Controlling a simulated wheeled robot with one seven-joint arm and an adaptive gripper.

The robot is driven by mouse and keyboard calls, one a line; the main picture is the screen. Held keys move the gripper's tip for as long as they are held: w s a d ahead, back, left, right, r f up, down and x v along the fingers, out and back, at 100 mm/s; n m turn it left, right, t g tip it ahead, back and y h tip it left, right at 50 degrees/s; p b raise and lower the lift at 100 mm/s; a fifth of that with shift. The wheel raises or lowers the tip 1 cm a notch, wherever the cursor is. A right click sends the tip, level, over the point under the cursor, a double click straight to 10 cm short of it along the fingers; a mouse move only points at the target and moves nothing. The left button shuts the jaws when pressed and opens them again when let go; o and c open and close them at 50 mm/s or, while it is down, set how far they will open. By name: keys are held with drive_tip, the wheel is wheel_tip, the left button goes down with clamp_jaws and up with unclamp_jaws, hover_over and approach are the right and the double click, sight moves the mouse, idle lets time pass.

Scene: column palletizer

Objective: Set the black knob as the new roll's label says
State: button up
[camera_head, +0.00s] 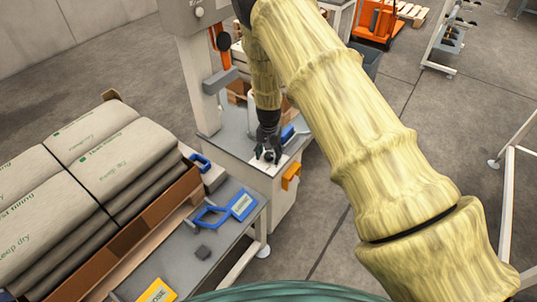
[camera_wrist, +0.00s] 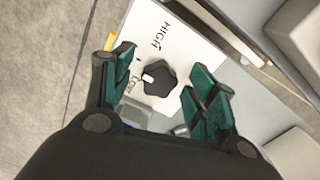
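The black knob (camera_wrist: 161,80) is a lobed dial on a white plate (camera_wrist: 172,38) in the wrist view. The plate reads HIGH above the knob and LOW at its lower left. A white mark on the knob's left side points left, toward the LOW side. My gripper (camera_wrist: 158,73) is open, its green-padded fingers on either side of the knob with gaps showing. In the head view my gripper (camera_head: 268,154) is over the white plate on the grey machine (camera_head: 230,141) and hides the knob. I cannot make out a new roll or read its label.
Stacked paper sacks (camera_head: 110,150) stand at left. A side table (camera_head: 232,237) holds a blue-handled tool (camera_head: 210,215), a blue-framed label (camera_head: 242,205), a small dark block (camera_head: 203,252) and a yellow sign (camera_head: 157,291). An orange box (camera_head: 291,176) is on the machine's side.

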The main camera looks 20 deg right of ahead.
drive_tip(key=c, duration=1)
drive_tip(key=shift+n, duration=0.4)
drive_tip(key=n, duration=0.5)
drive_tip(key=shift+s+d+n+p, duration=0.1)
drive_tip(key=shift+d+n+p, duration=0.1)
drive_tip(key=shift+n+p, duration=0.15)
drive_tip(key=n, duration=0.5)
drive_tip(key=shift+d, duration=0.1)
drive_tip(key=shift+n, duration=0.35)
drive_tip(key=o, duration=1)
drive_tip(key=shift+o, duration=0.2)
